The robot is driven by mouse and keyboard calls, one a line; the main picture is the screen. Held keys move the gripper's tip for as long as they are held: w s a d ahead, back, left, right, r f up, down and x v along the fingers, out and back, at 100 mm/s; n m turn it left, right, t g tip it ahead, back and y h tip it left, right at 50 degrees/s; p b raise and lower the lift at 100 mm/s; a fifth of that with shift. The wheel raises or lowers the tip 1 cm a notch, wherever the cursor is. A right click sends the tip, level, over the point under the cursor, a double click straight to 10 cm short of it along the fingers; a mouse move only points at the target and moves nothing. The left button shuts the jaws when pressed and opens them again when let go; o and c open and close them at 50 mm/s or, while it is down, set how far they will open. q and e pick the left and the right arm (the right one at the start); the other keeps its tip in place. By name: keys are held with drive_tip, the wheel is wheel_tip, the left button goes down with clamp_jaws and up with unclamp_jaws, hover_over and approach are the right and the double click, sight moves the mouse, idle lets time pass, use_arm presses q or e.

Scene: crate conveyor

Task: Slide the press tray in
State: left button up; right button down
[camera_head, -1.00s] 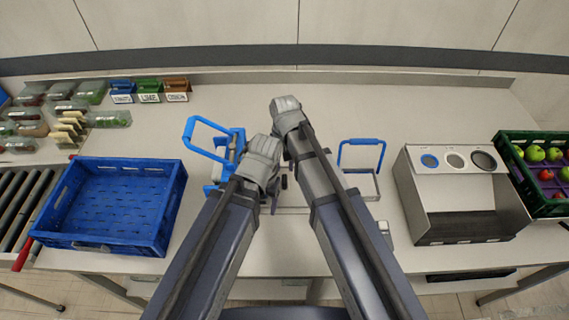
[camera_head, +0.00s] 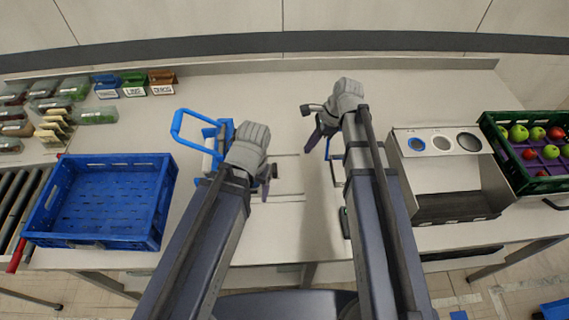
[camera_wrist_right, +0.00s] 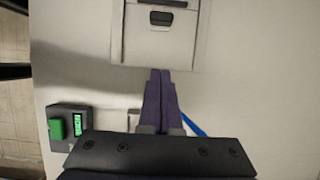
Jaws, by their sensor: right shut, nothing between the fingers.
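A pale tray (camera_head: 287,178) extends to the right from the blue-handled press (camera_head: 212,140), which my left arm partly covers. In the right wrist view the tray's pale front (camera_wrist_right: 160,46) with a dark handle (camera_wrist_right: 160,17) shows at the top. My right gripper (camera_head: 313,143) is shut and empty, right of the tray. In the wrist view its fingertips (camera_wrist_right: 160,72) are close to the tray's edge; contact cannot be told. My left gripper (camera_head: 266,178) is beside the press, its fingers mostly hidden, so its opening cannot be told.
A blue crate (camera_head: 95,240) stands left. A grey bin unit (camera_head: 412,175) and a green crate (camera_head: 505,160) stand right. A box with a green button (camera_wrist_right: 58,129) is near the table's front edge. A blue-handled item is mostly hidden behind my right arm. The back middle table is clear.

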use_arm(q)
wheel_tip(320, 180, down, 10)
drive_tip(key=b, duration=0.9)
drive_tip(key=shift+r+b, duration=0.1)
drive_tip(key=shift+b, duration=0.3)
use_arm(e)
approach(279, 173)
drive_tip(key=f, duration=0.1)
drive_tip(key=d+f, duration=0.1)
drive_tip(key=f, duration=0.1)
drive_tip(key=d+f, duration=0.1)
drive_tip(key=f, duration=0.1)
drive_tip(key=shift+w+d+f, duration=0.1)
drive_tip(key=shift+f, duration=0.05)
use_arm(q)
drive_tip(key=shift+r, duration=0.25)
use_arm(e)
drive_tip(key=a, duration=0.3)
drive_tip(key=shift+r, duration=0.3)
drive_tip(key=shift+a, duration=0.5)
drive_tip(key=shift+a, duration=0.1)
drive_tip(key=a, duration=0.4)
drive_tip(key=shift+a, duration=0.3)
use_arm(q)
drive_tip(key=shift+d, duration=0.1)
